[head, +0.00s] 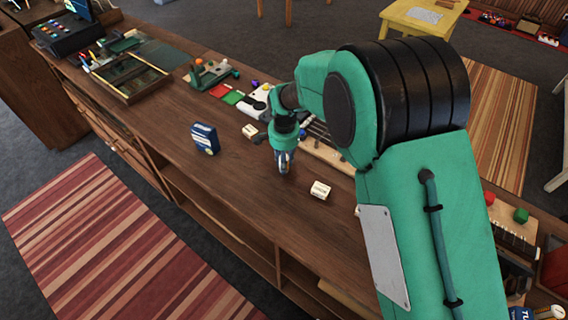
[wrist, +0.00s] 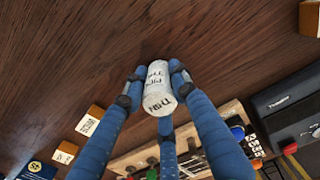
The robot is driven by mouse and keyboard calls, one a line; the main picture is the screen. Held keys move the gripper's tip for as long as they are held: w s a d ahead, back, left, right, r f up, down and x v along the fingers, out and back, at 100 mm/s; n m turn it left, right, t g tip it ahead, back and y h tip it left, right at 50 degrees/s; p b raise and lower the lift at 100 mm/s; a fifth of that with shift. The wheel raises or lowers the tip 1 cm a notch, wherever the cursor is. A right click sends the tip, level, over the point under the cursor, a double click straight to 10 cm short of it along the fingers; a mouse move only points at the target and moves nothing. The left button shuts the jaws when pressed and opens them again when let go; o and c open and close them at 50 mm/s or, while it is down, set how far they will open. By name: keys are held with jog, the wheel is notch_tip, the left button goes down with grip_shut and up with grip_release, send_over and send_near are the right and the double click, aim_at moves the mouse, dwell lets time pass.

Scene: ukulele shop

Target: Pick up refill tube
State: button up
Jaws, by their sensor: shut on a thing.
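The refill tube (wrist: 161,92) is a short white cylinder with dark lettering in the wrist view. My gripper (wrist: 153,82) has its blue fingers closed around it, with fingertips on its left and right sides and another finger below. In the head view my gripper (head: 284,163) points down over the wooden counter, between the blue box and a small white labelled box. The tube is mostly hidden by the fingers there. I cannot tell whether it touches the counter.
A blue box (head: 205,138) stands to the left on the counter (head: 235,185). Small labelled boxes (head: 320,190) (head: 250,131) lie nearby. A wooden tray (head: 127,78) is at the far left. A black box (wrist: 289,105) is at right in the wrist view. Bare wood lies at the front.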

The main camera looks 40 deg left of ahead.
jog(key=shift+r, duration=0.1)
jog(key=shift+r, duration=0.5)
jog(key=shift+s+d+r, duration=0.1)
jog(key=shift+d+r, duration=0.05)
jog(key=shift+r, duration=0.5)
jog(key=shift+s+d+r, duration=0.1)
jog(key=shift+r, duration=0.5)
jog(key=s+d, duration=0.3)
jog(key=d, duration=0.1)
jog(key=s+d+r, duration=0.1)
jog(key=s+d, duration=0.2)
jog(key=d, duration=0.1)
jog(key=s+d, duration=0.3)
jog(key=d, duration=0.1)
jog(key=shift+s+r+p, duration=0.15)
jog(key=shift+s+p, duration=0.2)
jog(key=shift+p, duration=0.05)
